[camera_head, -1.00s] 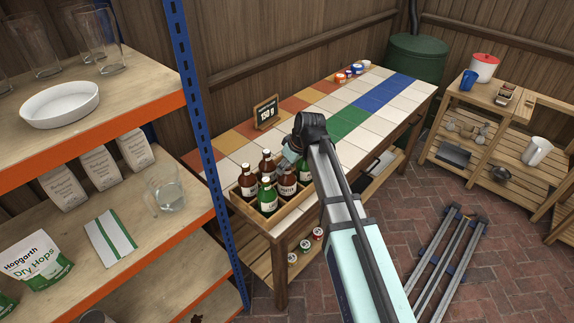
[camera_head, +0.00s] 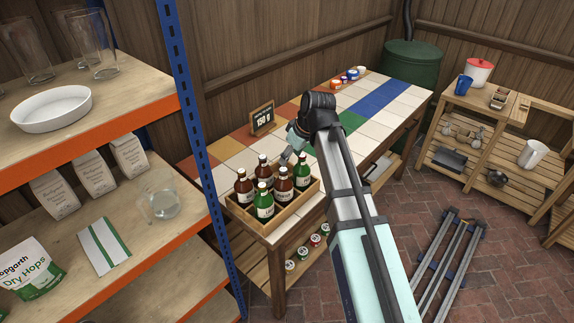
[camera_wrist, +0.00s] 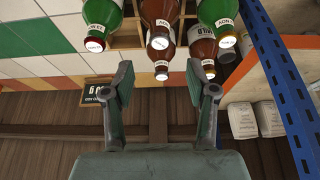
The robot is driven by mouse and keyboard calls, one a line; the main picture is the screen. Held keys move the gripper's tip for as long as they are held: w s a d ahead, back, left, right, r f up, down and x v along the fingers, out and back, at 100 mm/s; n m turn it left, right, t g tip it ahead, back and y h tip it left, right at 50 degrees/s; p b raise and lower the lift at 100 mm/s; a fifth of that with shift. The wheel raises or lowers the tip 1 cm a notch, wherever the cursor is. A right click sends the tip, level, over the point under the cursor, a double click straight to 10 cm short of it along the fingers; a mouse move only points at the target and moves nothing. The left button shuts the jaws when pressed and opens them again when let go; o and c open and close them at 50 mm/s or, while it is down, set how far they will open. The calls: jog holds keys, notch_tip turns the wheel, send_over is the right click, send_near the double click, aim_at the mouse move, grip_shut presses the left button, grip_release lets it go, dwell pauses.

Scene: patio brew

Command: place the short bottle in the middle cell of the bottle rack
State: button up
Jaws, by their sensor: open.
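The bottle rack (camera_head: 296,206) is a wooden crate on the near end of the tiled table. It holds brown bottles (camera_head: 244,188) and green bottles (camera_head: 264,206), upright. A brown bottle (camera_head: 285,187) stands mid-way along the front row, with a green bottle (camera_head: 302,171) to its right. I cannot tell which bottle is the short one.
A small chalkboard sign (camera_head: 262,118) stands on the table behind the rack. The tiled tabletop (camera_head: 372,122) is clear to the right, up to small jars (camera_head: 352,74). A tall shelf with a blue post (camera_head: 190,100) stands close on the left.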

jog(key=s+d+f+m+g+h, duration=0.15)
jog(key=s+d+f, duration=0.35)
jog(key=f, duration=0.6)
jog(key=s+d+f+m+g, duration=0.2)
jog(key=s+f, duration=0.4)
jog(key=f, duration=0.6)
jog(key=s+d+f+m+g+h, duration=0.15)
jog(key=s+d+f, duration=0.35)
jog(key=f, duration=0.6)
jog(key=s+d+f+m+g, duration=0.1)
jog(key=s+d+f, duration=0.1)
jog(key=s+f, duration=0.4)
jog(key=s+d+f+m+g, duration=0.2)
jog(key=s+f, duration=0.4)
jog(key=s, duration=1)
jog(key=s+d+f+m+g, duration=0.1)
jog(key=s+d+f+m, duration=0.1)
jog(key=s+f, duration=0.4)
jog(key=s, duration=0.5)
jog(key=shift+d+g+h, duration=0.2)
jog(key=shift+g+h, duration=0.1)
jog(key=shift+g, duration=0.1)
